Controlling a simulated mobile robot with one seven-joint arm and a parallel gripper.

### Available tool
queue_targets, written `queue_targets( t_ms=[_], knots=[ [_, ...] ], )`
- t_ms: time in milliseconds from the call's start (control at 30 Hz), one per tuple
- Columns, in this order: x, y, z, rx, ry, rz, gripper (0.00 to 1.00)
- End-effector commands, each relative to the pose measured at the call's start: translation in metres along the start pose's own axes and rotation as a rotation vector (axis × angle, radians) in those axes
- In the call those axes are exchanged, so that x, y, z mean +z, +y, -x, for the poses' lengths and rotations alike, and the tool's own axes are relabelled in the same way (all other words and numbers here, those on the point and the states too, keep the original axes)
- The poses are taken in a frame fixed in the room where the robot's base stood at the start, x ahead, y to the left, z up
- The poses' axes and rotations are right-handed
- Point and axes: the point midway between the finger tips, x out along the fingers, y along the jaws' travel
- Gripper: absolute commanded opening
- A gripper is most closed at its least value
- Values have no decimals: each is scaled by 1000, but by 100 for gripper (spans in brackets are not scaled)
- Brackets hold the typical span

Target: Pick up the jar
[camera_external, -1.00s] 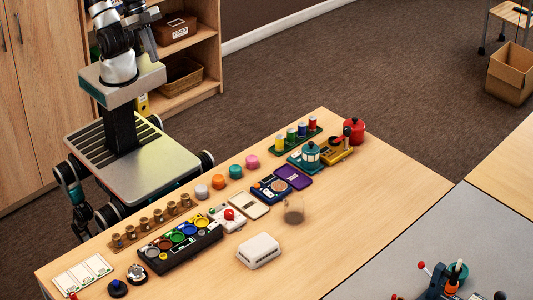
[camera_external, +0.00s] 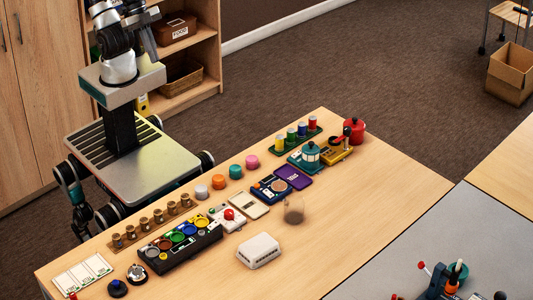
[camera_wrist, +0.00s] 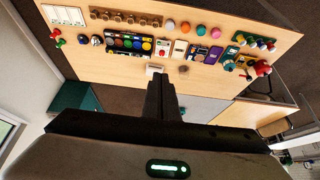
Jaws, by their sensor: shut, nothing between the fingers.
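The jar (camera_external: 294,211) looks like a small see-through brownish glass jar. It stands upright on the wooden table, in front of the purple case and to the right of the white box. In the wrist view the jar (camera_wrist: 183,69) is a small dark shape a little up and right of my fingertips. My gripper (camera_wrist: 164,80) is shut and empty, with its fingers close together. In the external view my gripper (camera_external: 147,48) is high above my base at the upper left, well away from the jar.
The white box (camera_external: 259,250) stands left of the jar, and the purple case (camera_external: 293,177) lies behind it. A colour-cup tray (camera_external: 180,244), a teal lantern-like item (camera_external: 310,155) and a red pot (camera_external: 355,130) stand along the table. Bare wood (camera_external: 355,205) lies right of the jar.

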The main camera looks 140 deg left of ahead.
Motion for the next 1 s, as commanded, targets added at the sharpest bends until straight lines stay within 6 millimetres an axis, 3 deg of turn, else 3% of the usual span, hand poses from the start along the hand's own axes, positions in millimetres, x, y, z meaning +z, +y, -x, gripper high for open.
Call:
queue_targets(
  t_ms=[400,867,1000],
  knots=[
    [0,0,0,0,0,0,0],
    [0,0,0,0,0,0,75],
    [0,0,0,0,0,0,75]
  ],
)
